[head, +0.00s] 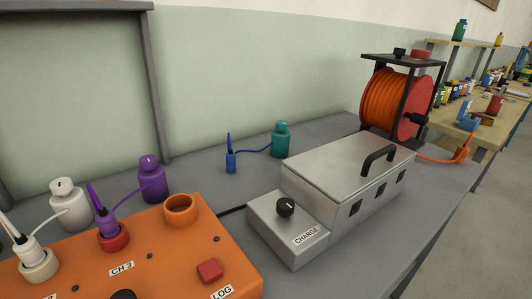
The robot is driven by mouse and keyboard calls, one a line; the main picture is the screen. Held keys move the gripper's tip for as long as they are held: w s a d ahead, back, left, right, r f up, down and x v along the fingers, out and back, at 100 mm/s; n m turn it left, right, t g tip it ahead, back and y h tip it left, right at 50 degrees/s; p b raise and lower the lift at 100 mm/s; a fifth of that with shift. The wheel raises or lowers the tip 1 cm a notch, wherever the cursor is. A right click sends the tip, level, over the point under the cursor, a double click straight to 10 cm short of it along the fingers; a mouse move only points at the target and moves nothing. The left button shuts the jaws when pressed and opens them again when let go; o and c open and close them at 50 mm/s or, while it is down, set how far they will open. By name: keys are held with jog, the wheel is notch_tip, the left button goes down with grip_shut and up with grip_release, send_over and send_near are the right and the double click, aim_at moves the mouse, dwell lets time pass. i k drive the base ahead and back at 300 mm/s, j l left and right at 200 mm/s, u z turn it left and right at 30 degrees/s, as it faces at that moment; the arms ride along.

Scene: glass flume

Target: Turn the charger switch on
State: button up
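The charger (345,185) is a grey metal box with a black handle on its lid, on the grey bench right of centre. Its lower front part carries a black rotary knob, the charger switch (285,207), above a label reading CHARGE. A pale mark shows on the knob, but it is too small to read its setting. My gripper does not show in this view, and nothing touches the knob.
An orange box (190,255) with a red button (210,271) and labels CH 3 and LOG stands at front left. Purple (152,182), white (69,206) and teal (280,140) bottles stand behind. An orange cable reel (395,100) stands behind the charger.

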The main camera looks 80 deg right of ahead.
aim_at(285, 206)
jog(key=z, duration=2.5)
